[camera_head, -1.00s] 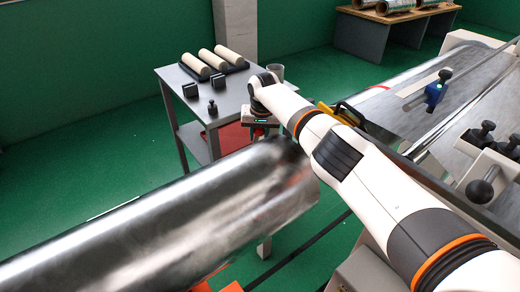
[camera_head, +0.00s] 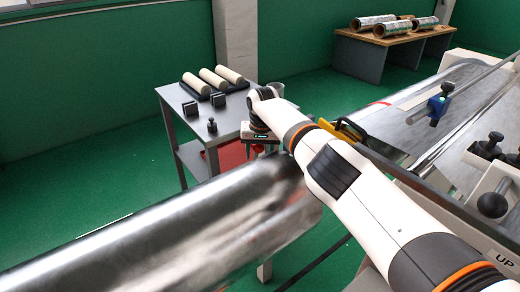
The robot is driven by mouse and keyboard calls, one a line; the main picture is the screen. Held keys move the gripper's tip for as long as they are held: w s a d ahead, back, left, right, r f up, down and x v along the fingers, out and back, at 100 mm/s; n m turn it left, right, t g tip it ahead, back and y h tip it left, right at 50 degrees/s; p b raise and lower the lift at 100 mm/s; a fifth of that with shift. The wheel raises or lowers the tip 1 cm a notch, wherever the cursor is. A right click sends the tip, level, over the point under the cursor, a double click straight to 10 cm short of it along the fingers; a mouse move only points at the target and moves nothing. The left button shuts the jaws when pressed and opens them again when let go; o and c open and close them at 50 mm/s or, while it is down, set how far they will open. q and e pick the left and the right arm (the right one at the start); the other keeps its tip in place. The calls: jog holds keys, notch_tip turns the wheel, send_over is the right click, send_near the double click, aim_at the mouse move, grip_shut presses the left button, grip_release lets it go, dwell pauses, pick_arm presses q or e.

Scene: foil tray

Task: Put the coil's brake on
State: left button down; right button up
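The coil (camera_head: 170,231) is a large, shiny metal roll. It reaches from the lower left to the middle of the head view. Its right end is partly behind my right arm, and no brake can be made out on it. My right arm comes in from the lower right and reaches over to the far side of the coil's right end. My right gripper is hidden behind the coil and the arm's own wrist, so its fingers do not show. My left arm and gripper are not in view.
A grey side table (camera_head: 228,115) holds cream rollers (camera_head: 213,78), dark blocks, a small black knob (camera_head: 212,125) and a cup. A machine bed at right carries a blue clamp (camera_head: 437,106) and black knobs (camera_head: 492,205). A wooden bench (camera_head: 392,42) with foil rolls stands at the back.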

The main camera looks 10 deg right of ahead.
jog(key=shift+a+r+p, duration=0.1)
jog(key=shift+r+p, duration=0.2)
jog(key=shift+r, duration=0.3)
jog(key=shift+s+r+p, duration=0.15)
jog(key=shift+r+p, duration=0.2)
jog(key=shift+r, duration=0.3)
jog(key=shift+s+r+p, duration=0.15)
jog(key=shift+r+p, duration=0.2)
jog(key=shift+r, duration=0.25)
notch_tip(320, 180, up, 8)
jog(key=s, duration=0.1)
jog(key=shift+s+d+b, duration=0.2)
jog(key=shift+s+b, duration=0.15)
jog(key=shift+b, duration=0.05)
jog(key=shift+c, duration=0.3)
